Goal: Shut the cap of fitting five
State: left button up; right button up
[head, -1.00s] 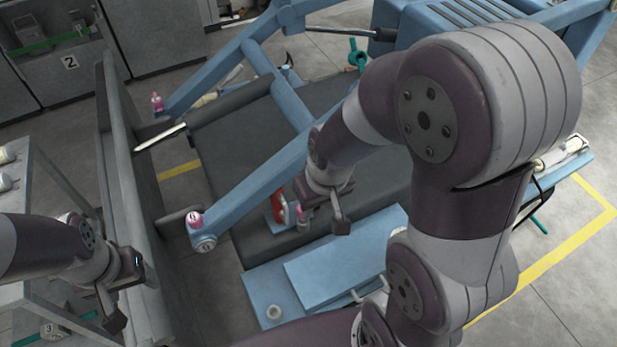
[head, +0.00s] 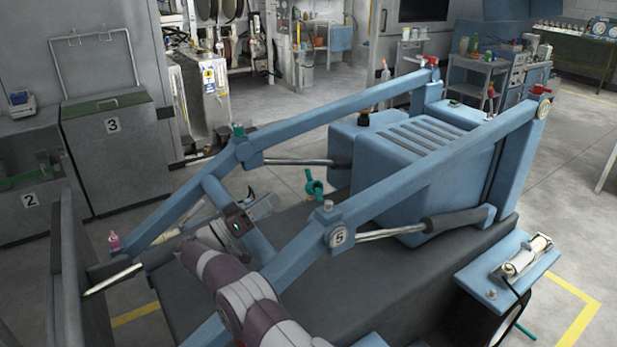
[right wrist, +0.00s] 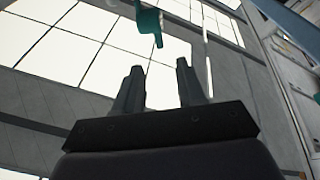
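In the head view, fitting five (head: 327,206) is a small grey piece on the near blue lift arm, above the round plate marked 5 (head: 337,238). A teal piece with a ring and a tab (head: 314,187), seemingly its cap, shows just above and left of it; its hinge is not clear. My right gripper (head: 237,220) is left of fitting five, near the blue cross tube. In the right wrist view, my right gripper's fingers (right wrist: 157,70) are apart and empty. The teal piece (right wrist: 150,22) is beyond their tips, not touching them. My left gripper is out of view.
The near lift arm (head: 430,165) and far lift arm (head: 340,112) slope across the machine. A ribbed blue housing (head: 420,145) stands between them. A dark cylinder (head: 455,219) lies right of fitting five. Another fitting with a teal cap (head: 238,130) sits on the far arm.

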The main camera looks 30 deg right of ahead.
aim_at(308, 179)
jog(key=p+x, duration=0.3)
jog(key=x, duration=0.9)
jog(key=shift+d+r, duration=0.15)
jog(key=shift+d, duration=0.05)
grip_shut()
